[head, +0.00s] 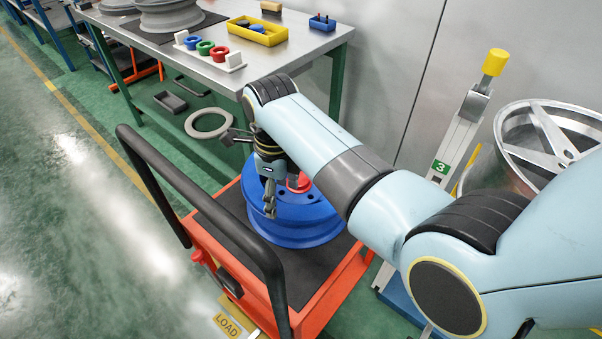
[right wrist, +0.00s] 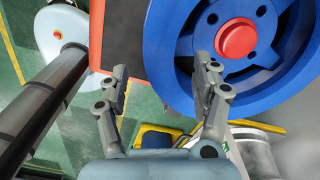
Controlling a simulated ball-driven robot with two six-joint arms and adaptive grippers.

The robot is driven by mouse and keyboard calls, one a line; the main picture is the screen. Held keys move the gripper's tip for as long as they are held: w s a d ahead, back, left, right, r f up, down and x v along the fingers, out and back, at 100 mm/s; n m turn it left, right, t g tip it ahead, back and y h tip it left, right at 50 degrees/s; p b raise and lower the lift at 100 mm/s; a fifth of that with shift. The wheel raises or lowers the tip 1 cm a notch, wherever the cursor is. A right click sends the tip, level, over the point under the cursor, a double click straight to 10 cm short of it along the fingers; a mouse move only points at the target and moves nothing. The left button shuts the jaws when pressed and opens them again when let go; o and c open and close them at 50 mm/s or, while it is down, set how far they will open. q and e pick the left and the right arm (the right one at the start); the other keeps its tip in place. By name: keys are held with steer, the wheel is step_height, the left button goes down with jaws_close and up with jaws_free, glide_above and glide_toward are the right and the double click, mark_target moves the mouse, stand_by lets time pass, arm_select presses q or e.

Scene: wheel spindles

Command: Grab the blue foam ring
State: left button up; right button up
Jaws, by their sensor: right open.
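A small blue ring (head: 192,42) sits on a white-ended rack on the metal table, beside a green ring (head: 205,47) and a red ring (head: 220,54). I cannot tell its material from here. My right gripper (head: 268,205) points down over the blue wheel (head: 300,225) on the orange cart, well in front of and below the table. In the right wrist view my right gripper (right wrist: 166,75) has its fingers apart with nothing between them, and the blue wheel with its red hub cap (right wrist: 237,40) is at the right. The small blue ring is not in that view. My left gripper is not in view.
The orange cart (head: 330,288) has a black handle bar (head: 200,215) along its left side. A yellow tray (head: 258,32) stands on the table (head: 300,50) behind the rings. A grey ring (head: 190,124) lies on the floor. A silver wheel (head: 515,140) stands at the right.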

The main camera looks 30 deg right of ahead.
mark_target(283, 210)
steer(key=f, duration=0.4)
steer(key=shift+s+d+f+b, duration=0.1)
steer(key=shift+s+f+b, duration=0.05)
steer(key=shift+s+b, duration=0.15)
steer(key=c, duration=1.1)
